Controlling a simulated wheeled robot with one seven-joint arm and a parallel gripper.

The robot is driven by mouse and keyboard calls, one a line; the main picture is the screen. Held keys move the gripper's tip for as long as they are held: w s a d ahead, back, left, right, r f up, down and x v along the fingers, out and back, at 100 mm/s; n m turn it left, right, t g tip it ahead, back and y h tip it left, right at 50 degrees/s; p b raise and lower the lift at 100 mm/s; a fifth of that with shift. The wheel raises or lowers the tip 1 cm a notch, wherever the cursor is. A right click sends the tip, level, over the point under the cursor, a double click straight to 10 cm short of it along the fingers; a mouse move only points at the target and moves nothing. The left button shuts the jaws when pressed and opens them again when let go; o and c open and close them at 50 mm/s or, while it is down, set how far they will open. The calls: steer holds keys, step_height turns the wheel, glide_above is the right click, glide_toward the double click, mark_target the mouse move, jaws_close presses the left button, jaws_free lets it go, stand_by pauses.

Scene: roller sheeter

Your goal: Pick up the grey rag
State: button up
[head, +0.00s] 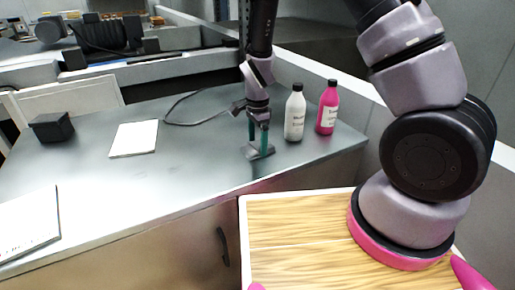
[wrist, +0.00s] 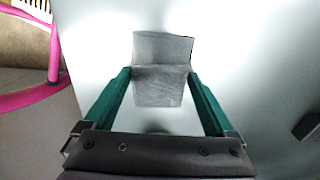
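The grey rag (head: 260,152) lies on the grey worktop, near its front edge and to the left of the bottles. In the wrist view the rag (wrist: 163,84) looks like a creased grey rectangle with a fold line across it. My gripper (head: 258,150) points down at the rag in the head view. Its two green fingers are spread apart. In the wrist view the rag lies between and just beyond the fingertips (wrist: 160,72), with a gap on each side at the tips. The exact height of the fingertips above the worktop is hard to tell.
A white bottle (head: 295,112) and a pink bottle (head: 327,107) stand close to the right of my gripper. A black box (head: 52,127), a white paper (head: 134,138) and a booklet (head: 28,222) lie to the left. A dark cable (head: 190,122) runs behind. The middle worktop is clear.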

mark_target(258, 145)
steer(key=c, duration=0.8)
step_height(258, 145, up, 10)
steer(key=shift+r, duration=0.1)
steer(key=o, duration=0.8)
steer(key=c, duration=0.5)
steer(key=shift+s, duration=0.1)
steer(key=shift+c, duration=0.2)
